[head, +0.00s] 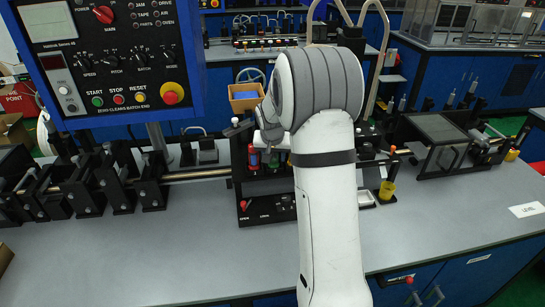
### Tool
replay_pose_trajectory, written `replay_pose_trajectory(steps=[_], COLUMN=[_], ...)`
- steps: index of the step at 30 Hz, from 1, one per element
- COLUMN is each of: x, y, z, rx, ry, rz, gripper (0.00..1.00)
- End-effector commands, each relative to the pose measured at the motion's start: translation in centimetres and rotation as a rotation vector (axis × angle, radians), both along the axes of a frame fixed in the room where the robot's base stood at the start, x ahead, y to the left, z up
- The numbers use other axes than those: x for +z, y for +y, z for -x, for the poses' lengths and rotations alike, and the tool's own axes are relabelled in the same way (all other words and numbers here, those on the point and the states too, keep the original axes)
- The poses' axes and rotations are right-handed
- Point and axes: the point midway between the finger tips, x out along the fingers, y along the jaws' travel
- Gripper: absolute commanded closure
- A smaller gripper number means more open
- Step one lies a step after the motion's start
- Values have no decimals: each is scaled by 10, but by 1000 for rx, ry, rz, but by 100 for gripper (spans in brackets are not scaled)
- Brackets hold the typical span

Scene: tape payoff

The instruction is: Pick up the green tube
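A small rack (250,188) of black shelves stands on the grey bench, partly behind my white arm. A narrow green thing, apparently the green tube (273,161), shows just right of the red one, close to my arm's left edge. It is small and partly covered. My gripper (268,137) is mostly hidden by my own wrist, just above the red and green tubes. I cannot tell whether its fingers are open or touch anything.
A control panel (110,55) hangs at upper left. Black roller stands (125,180) line a rod on the left. The bench front (190,250) is clear.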

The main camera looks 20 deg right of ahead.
Motion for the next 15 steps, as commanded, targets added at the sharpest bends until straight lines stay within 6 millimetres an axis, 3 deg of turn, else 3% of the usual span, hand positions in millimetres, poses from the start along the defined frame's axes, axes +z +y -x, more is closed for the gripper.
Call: replay_pose_trajectory(steps=[15], x=[1], y=[1], z=[0], rx=[1], ry=[-1], rz=[0], gripper=[97])
